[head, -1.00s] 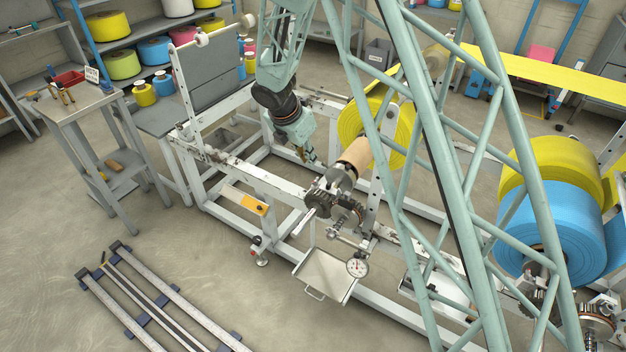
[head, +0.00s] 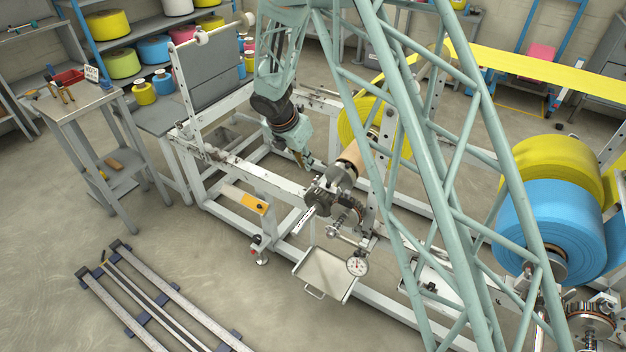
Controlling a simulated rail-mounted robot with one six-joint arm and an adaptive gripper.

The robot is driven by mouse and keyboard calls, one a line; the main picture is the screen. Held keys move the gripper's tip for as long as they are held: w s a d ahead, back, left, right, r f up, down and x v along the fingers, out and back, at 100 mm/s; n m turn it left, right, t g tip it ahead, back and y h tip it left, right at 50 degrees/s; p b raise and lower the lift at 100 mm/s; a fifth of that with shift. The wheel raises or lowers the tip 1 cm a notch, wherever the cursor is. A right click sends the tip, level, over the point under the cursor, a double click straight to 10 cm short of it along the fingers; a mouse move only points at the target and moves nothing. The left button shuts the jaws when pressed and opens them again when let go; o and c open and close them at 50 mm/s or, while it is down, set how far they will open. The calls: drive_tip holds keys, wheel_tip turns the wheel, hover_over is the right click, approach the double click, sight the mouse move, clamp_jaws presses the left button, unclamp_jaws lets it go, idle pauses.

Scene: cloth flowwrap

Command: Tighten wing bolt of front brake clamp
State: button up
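My gripper (head: 303,160) hangs at the end of the teal arm, inside the machine frame, to the left of the brown core roll (head: 352,158). Its fingers are too small to tell open from shut. The brake assembly (head: 328,200), with dark toothed discs, sits at the near end of that roll's shaft. A rod with a spring (head: 338,229) shows just below the discs. A wing bolt cannot be made out at this size. My gripper is apart from the brake assembly, behind and to the left of it.
A round dial gauge (head: 357,266) and a metal tray (head: 324,273) are below the brake. The white frame rail (head: 232,173) runs left of it. A yellow roll (head: 361,118) stands behind. A blue roll (head: 540,225) is at right. Floor at front left holds a rail rack (head: 150,290).

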sight(314, 180)
drive_tip(key=b+x, duration=0.3)
drive_tip(key=x, duration=0.9)
drive_tip(key=shift+w+f, duration=0.1)
drive_tip(key=shift+c, duration=0.6)
clamp_jaws()
